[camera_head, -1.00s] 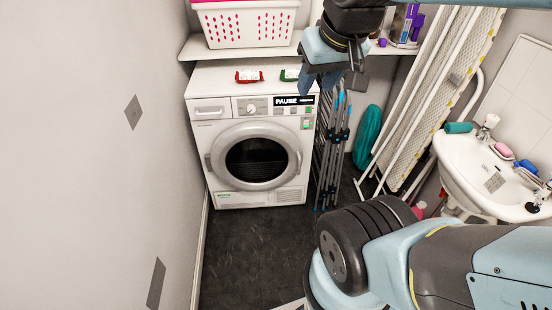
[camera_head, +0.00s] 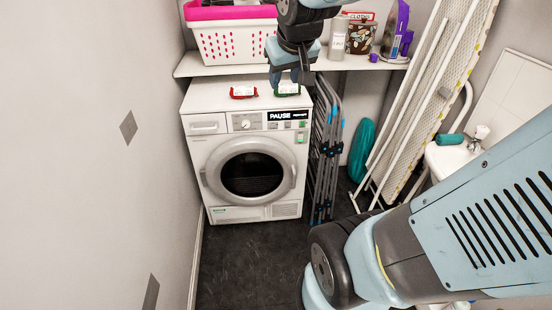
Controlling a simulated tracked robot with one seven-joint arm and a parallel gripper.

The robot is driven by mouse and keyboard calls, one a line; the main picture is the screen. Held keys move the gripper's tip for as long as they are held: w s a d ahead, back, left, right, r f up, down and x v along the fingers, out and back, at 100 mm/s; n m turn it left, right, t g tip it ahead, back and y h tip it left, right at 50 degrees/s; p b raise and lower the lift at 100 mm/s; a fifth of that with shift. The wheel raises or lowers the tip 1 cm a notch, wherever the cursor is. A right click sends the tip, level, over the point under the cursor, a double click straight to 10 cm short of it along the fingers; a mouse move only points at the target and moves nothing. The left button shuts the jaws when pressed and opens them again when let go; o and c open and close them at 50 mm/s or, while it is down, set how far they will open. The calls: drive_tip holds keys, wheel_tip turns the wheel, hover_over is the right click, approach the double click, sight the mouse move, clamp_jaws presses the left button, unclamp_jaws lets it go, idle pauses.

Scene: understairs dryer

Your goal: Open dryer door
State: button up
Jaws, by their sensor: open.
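The white dryer (camera_head: 244,208) stands against the back wall under a shelf. Its round door (camera_head: 247,174), with a grey ring and dark glass, looks closed. A handle-like grip (camera_head: 204,178) shows on the left of the ring. My gripper (camera_head: 286,84) hangs from the top of the picture, in front of the shelf edge and above the dryer's top right. Its jaws are open with nothing seen between them. It is apart from the door, well above it. My arm covers the lower right.
Two small packets, one red (camera_head: 243,92) and one green (camera_head: 287,89), lie on the dryer top. A white basket (camera_head: 233,42) sits on the shelf (camera_head: 215,69). A folded drying rack (camera_head: 323,150) stands close right of the dryer. Dark floor (camera_head: 245,262) in front is clear.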

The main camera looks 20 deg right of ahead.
drive_tip(key=w+d+f, duration=0.3)
drive_tip(key=w+d, duration=0.1)
drive_tip(key=w, duration=0.7)
drive_tip(key=n+t+y, duration=0.1)
drive_tip(key=n+t, duration=0.1)
drive_tip(key=t, duration=0.5)
hover_over(295, 181)
wheel_tip(295, 181, down, 48)
drive_tip(key=s+a+f+m+t+h, duration=0.1)
drive_tip(key=s+f+m+t, duration=0.1)
drive_tip(key=s+f, duration=0.65)
drive_tip(key=s+f+m+t+h, duration=0.15)
drive_tip(key=s+f, duration=0.35)
drive_tip(key=f, duration=0.6)
drive_tip(key=shift+t+y, duration=0.35)
drive_tip(key=shift+y, duration=0.1)
drive_tip(key=w, duration=0.9)
drive_tip(key=w+d, duration=0.1)
drive_tip(key=w, duration=0.4)
drive_tip(key=shift+w, duration=0.1)
